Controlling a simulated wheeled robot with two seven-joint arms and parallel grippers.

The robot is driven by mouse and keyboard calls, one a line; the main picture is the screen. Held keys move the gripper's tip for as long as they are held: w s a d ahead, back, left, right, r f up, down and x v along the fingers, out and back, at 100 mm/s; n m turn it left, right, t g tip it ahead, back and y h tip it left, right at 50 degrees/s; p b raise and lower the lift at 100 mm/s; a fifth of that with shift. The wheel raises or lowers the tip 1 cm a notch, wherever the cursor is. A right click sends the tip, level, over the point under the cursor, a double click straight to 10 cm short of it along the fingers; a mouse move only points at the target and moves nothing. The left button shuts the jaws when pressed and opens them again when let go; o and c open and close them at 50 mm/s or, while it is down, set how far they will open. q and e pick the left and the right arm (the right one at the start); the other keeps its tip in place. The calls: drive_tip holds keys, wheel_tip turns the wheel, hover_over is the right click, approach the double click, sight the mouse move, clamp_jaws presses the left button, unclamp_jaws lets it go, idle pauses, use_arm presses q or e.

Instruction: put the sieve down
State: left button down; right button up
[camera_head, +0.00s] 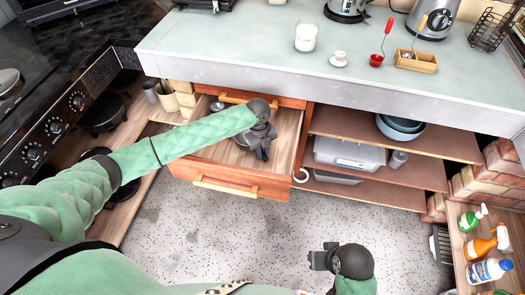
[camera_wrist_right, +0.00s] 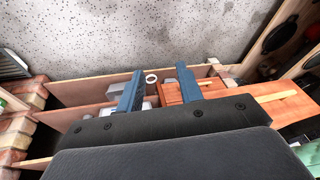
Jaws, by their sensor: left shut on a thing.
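My left gripper (camera_head: 263,153) reaches down into this drawer, just right of the sieve's bowl. It is shut on the sieve; the grip itself is too small and dark to see clearly. I cannot tell whether the sieve touches the drawer floor. My right gripper (camera_head: 320,259) is over the floor in front of the cabinet. In the right wrist view its two fingers (camera_wrist_right: 159,85) stand apart with nothing between them.
Open shelves (camera_head: 380,145) with a storage box (camera_head: 350,155) and bowls (camera_head: 400,126) are to the right. The counter (camera_head: 240,40) overhangs the drawer. The speckled floor (camera_head: 200,230) is clear.

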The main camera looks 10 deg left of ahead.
use_arm(q)
drive_tip(key=c, duration=1.4)
unclamp_jaws()
drive_tip(key=shift+f, duration=0.1)
use_arm(e)
drive_tip(key=shift+s+d+f, duration=0.1)
drive_tip(key=shift+s+f, duration=0.05)
drive_tip(key=shift+f, duration=0.2)
